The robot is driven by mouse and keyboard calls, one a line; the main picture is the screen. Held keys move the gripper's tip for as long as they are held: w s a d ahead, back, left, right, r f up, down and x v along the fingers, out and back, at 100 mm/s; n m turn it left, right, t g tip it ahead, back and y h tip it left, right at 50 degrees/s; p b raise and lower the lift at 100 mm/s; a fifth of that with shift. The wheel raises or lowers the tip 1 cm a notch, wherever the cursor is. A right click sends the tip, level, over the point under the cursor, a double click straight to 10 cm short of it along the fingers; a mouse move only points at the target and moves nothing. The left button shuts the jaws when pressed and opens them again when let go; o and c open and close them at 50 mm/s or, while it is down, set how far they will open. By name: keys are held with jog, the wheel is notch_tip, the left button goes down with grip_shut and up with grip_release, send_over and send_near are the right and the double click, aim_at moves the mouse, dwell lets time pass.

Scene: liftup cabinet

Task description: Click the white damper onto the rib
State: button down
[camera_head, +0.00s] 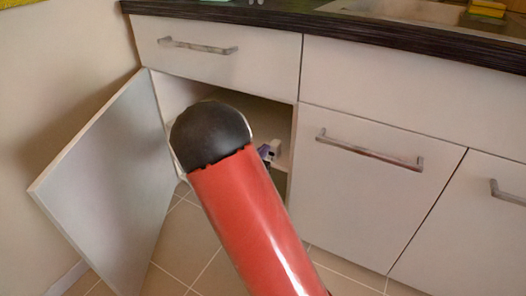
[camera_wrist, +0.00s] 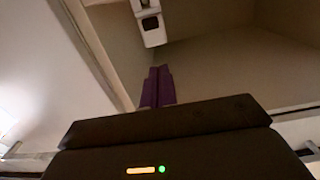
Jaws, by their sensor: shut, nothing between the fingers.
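In the wrist view, a small white fitting (camera_wrist: 150,24), which looks like the white damper, is at the top centre against the cabinet's inner side. It has dark openings. My gripper's purple fingers (camera_wrist: 158,72) are shut together and empty, just below it in the picture, with a small gap in view. I cannot tell whether the damper is seated, and I cannot make out the rib. In the head view, a bit of my gripper (camera_head: 265,152) shows beside my red arm at the cabinet opening, with a small pale part (camera_head: 276,147) by it. My arm hides most of the opening.
The cabinet door (camera_head: 110,180) stands open at the left. A closed drawer (camera_head: 220,50) is above the opening, and closed fronts with bar handles (camera_head: 368,150) are at the right. The dark countertop (camera_head: 400,35) runs above. Tiled floor (camera_head: 185,240) is below.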

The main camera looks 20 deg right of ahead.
jog(key=shift+f+b, duration=1.65)
jog(key=shift+f, duration=0.4)
dwell(0.7)
jog(key=shift+r, duration=0.15)
jog(key=shift+r+p, duration=0.6)
jog(key=shift+r, duration=0.05)
jog(key=shift+a, duration=0.1)
jog(key=p+v, duration=0.1)
jog(key=v, duration=1.3)
dwell(0.4)
